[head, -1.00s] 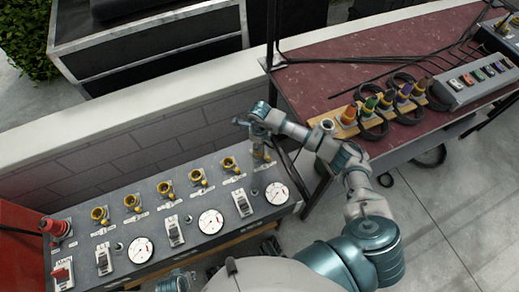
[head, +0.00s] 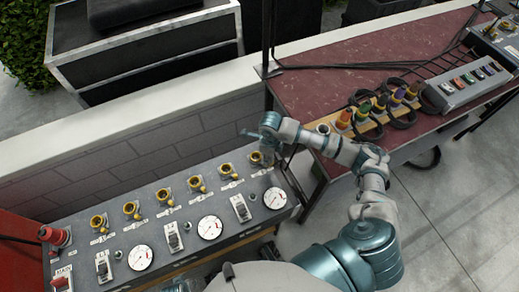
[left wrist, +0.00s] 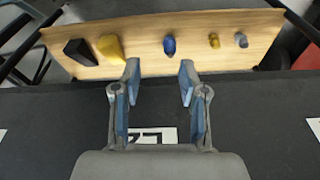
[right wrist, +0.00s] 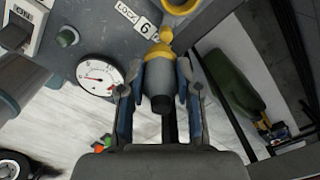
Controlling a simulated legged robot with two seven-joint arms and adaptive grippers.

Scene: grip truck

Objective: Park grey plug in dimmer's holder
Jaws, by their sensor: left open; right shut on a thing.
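The dimmer (head: 185,240) is a long grey panel with a row of yellow sockets or holders, gauges and switches. My right gripper (head: 262,162) is over its right end, beside the last yellow holder (head: 255,157). In the right wrist view my right gripper (right wrist: 160,95) is shut on a grey plug (right wrist: 160,80). The plug's far end meets yellow parts beside the "LOCK 6" label; I cannot tell how far it sits in the holder. My left gripper (left wrist: 158,95) is open and empty in the left wrist view, above a dark surface. It is hidden in the head view.
A red table (head: 330,85) at the right holds a wooden rack with several coloured plugs and a grey switch box (head: 465,85). A low wall (head: 150,130) runs behind the dimmer. A wooden board (left wrist: 190,30) with several coloured pieces shows in the left wrist view.

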